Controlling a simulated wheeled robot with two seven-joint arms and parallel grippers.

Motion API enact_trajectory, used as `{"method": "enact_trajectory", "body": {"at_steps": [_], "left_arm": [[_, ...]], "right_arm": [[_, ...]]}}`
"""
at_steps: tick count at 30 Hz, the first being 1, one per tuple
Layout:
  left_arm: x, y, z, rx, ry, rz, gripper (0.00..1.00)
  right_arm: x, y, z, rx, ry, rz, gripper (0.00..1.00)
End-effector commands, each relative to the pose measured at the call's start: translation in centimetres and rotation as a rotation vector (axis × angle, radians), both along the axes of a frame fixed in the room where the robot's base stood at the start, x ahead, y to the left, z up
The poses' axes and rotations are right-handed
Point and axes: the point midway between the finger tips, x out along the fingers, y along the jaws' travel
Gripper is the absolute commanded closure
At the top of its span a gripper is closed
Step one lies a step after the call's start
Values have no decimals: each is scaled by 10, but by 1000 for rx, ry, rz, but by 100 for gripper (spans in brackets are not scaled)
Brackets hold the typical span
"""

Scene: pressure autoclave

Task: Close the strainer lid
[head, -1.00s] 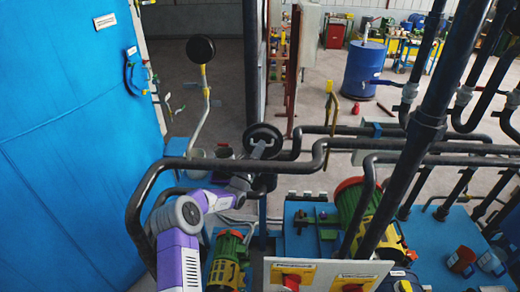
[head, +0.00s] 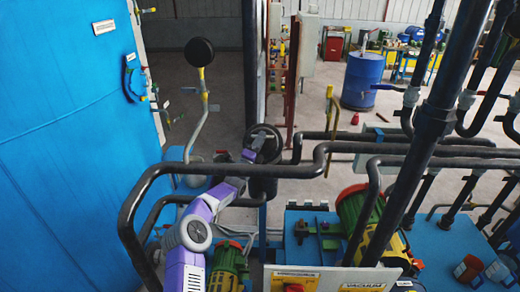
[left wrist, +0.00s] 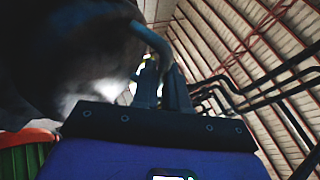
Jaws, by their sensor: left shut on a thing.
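The strainer lid (head: 273,131) is a dark round disc, tilted up above the black strainer body (head: 262,187), behind the black pipes. My left gripper (head: 260,143) is at the lid, and its arm reaches up from below through the pipes. The gripper is shut, apparently on the lid; the exact contact is too small to tell. In the left wrist view, its fingers (left wrist: 160,85) are close together beside a curved bluish bar (left wrist: 152,38). A large dark, blurred shape fills the left of that view. My right gripper is not in view.
Black pipes (head: 230,171) cross in front of the strainer and surround my left arm. A blue tank wall (head: 65,150) stands at left. A black ball-ended lever (head: 200,51) rises left of the strainer. A green and red pump (head: 365,220) sits at lower right.

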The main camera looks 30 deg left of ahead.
Motion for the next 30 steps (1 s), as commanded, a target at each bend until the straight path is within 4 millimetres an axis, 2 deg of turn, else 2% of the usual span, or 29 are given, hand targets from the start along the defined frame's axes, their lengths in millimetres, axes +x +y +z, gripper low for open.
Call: {"method": "enact_trajectory", "body": {"at_steps": [1,12,29,30], "left_arm": [[2,1,8,9,-18,3,100],[16,7,13,10,-23,2,100],[18,8,15,8,-26,1,100],[18,8,15,8,-26,1,83]], "right_arm": [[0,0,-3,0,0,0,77],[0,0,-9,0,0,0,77],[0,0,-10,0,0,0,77],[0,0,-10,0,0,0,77]]}}
